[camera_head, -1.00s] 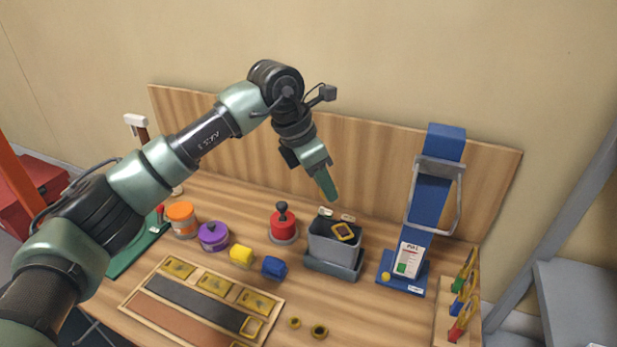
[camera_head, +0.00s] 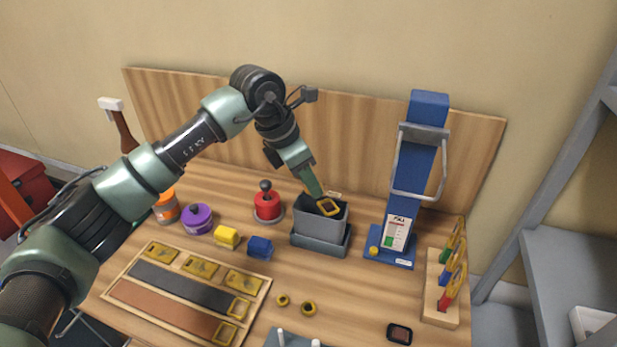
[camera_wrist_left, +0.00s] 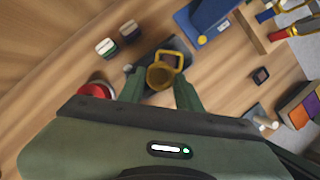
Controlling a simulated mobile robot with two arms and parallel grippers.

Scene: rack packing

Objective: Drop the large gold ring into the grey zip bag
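My left gripper (camera_head: 318,194) points down over the grey zip bag (camera_head: 318,222), a boxy grey pouch with a dark open top in a tray. In the left wrist view its two green fingers (camera_wrist_left: 160,86) stand apart with a round, hollow gold ring (camera_wrist_left: 160,77) between them. The ring appears gripped at the fingertips, over the bag's opening; in the head view the fingers mostly hide it. A squarish gold frame (camera_head: 328,207) shows at the bag's mouth, and also in the left wrist view (camera_wrist_left: 172,56). My right gripper is not in view.
Two smaller gold rings (camera_head: 309,308) lie on the table in front. A blue stand (camera_head: 415,150) rises right of the bag, and a red-based knob (camera_head: 267,205) stands left. A wooden tray (camera_head: 120,308) lies front left; a wooden rack (camera_head: 440,308) stands right.

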